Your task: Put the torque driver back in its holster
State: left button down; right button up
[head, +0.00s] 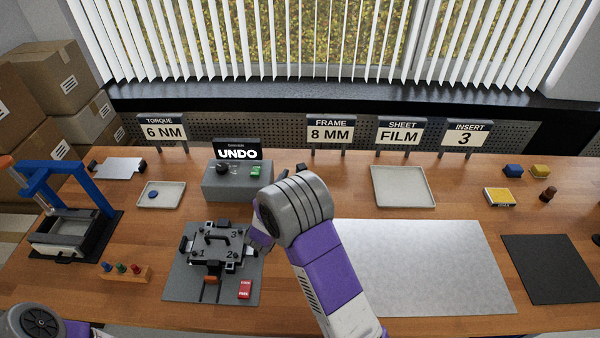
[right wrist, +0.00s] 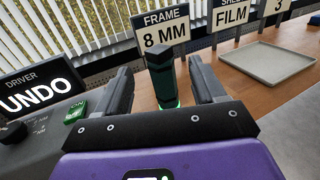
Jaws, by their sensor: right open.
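The torque driver appears to be the dark upright handle with a green lower part (right wrist: 162,78) in the right wrist view. My right gripper (right wrist: 160,88) is open, with one finger on each side of the handle and visible gaps. The handle's lower end is hidden behind the gripper's body, so I cannot tell whether it sits in a holster. My left gripper is out of view; only part of my left arm shows at the lower left.
A grey driver box (head: 235,188) with an UNDO display (head: 237,153) stands left of my right wrist. A clamp fixture (head: 214,246) sits in front of it. An empty tray (head: 403,187) and a metal sheet (head: 425,265) lie to the right. A blue press (head: 70,210) stands far left.

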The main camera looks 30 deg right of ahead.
jog(key=shift+v, duration=1.45)
